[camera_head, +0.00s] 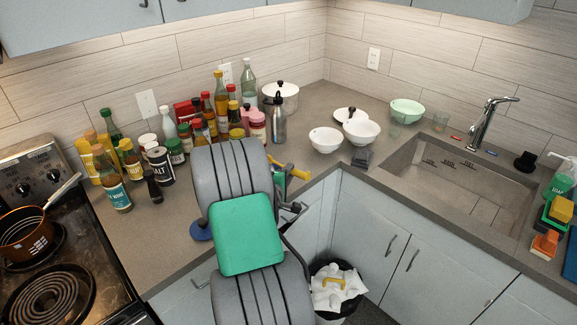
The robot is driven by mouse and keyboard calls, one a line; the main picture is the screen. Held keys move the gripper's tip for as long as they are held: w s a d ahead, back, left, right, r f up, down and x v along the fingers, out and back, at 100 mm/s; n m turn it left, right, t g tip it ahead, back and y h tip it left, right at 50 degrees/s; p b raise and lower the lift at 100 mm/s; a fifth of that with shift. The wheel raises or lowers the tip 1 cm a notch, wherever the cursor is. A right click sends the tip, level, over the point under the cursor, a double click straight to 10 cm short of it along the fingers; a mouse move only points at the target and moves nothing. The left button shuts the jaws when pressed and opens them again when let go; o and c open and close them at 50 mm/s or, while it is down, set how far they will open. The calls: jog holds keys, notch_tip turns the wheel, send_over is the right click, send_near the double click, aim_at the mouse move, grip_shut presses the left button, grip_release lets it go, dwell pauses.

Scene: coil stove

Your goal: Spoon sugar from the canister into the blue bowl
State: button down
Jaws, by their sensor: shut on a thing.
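My arm fills the middle of the view and hides much of the counter behind it. Only grey parts that look like my gripper (291,209) show at the arm's right edge, near the counter's front edge. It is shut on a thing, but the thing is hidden. A blue rounded object (201,230), possibly the blue bowl, shows in part left of my arm on the counter. I cannot make out a sugar canister or a spoon. A yellow object (292,171) lies behind my arm, beside something green.
The stove (75,255) with a copper pan (28,235) is at left. Several bottles and jars crowd the back left counter. White bowls (325,140) and a green bowl (406,111) stand back right, by the sink (465,175). A bin (338,290) stands below.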

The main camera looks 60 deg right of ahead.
jog(key=r+y+p, duration=0.1)
jog(key=p, duration=0.2)
jog(key=shift+g, duration=0.3)
jog(key=m+y, duration=0.1)
jog(key=y, duration=0.1)
jog(key=d+r+m+y, duration=0.1)
jog(key=y, duration=0.1)
jog(key=shift+y, duration=0.4)
jog(key=y, duration=0.1)
jog(key=m+y, duration=0.1)
jog(key=d+y, duration=0.1)
jog(key=shift+r+y, duration=0.3)
jog(key=shift+y, duration=0.1)
jog(key=r+m+y, duration=0.1)
jog(key=y, duration=0.1)
jog(key=d+r+y, duration=0.1)
jog(key=y, duration=0.2)
jog(key=shift+d+m, duration=0.15)
jog(key=shift+m, duration=0.25)
jog(key=shift+r, duration=0.1)
